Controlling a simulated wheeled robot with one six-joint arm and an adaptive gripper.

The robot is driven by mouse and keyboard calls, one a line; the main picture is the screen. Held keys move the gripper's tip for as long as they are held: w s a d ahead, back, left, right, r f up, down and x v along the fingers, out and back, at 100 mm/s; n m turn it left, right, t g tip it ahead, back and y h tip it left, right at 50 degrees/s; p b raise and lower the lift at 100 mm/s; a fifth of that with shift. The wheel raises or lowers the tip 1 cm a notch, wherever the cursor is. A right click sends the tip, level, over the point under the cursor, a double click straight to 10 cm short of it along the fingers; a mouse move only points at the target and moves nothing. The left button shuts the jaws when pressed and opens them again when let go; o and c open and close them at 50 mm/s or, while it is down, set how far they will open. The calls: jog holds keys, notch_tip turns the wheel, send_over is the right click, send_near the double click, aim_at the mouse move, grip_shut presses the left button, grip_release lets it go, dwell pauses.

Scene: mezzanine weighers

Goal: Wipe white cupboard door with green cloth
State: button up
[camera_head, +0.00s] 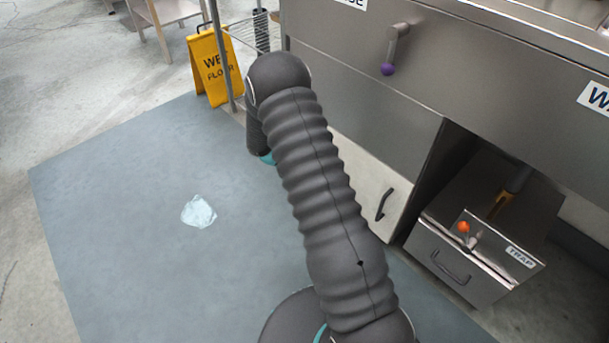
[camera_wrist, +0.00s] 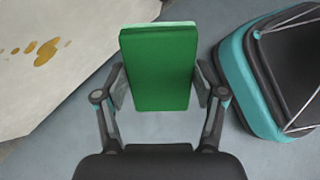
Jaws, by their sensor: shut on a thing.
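My gripper (camera_wrist: 160,85) is shut on the green cloth (camera_wrist: 160,45), a flat, folded green pad held between the two fingers in the wrist view. The white cupboard door (camera_wrist: 50,95) fills the upper left of that view, with brownish-yellow stains (camera_wrist: 45,52) on it. The cloth is to the right of the stains and looks apart from the door. In the head view the white door (camera_head: 365,172) is low under the steel counter, with a dark handle (camera_head: 384,204). My arm covers its left part. My gripper and the cloth are hidden in the head view.
A yellow wet-floor sign (camera_head: 213,68) stands at the back left. A clear, crumpled film or puddle (camera_head: 198,212) lies on the grey mat (camera_head: 120,180). A steel trap box (camera_head: 455,262) projects right of the door. A purple-knobbed lever (camera_head: 388,69) hangs above. The mat's left is clear.

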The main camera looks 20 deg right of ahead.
jog(key=w+f+n+t+h+b, duration=0.2)
jog(key=w+f+n+t+h, duration=0.5)
jog(key=w+n+t+h, duration=0.35)
jog(key=w+d+t+y, duration=0.1)
jog(key=w+d, duration=0.1)
jog(key=d, duration=0.4)
jog(key=shift+w+d, duration=0.2)
jog(key=shift+w, duration=0.15)
jog(key=shift+n+y+b+x, duration=0.25)
jog(key=shift+b+x, duration=0.1)
jog(key=shift+x, duration=0.6)
dwell(0.5)
jog(key=s, duration=0.1)
jog(key=s+d, duration=0.1)
jog(key=s, duration=0.1)
jog(key=shift+s+p, duration=0.25)
jog(key=shift+p, duration=0.15)
jog(key=shift+s+d, duration=0.1)
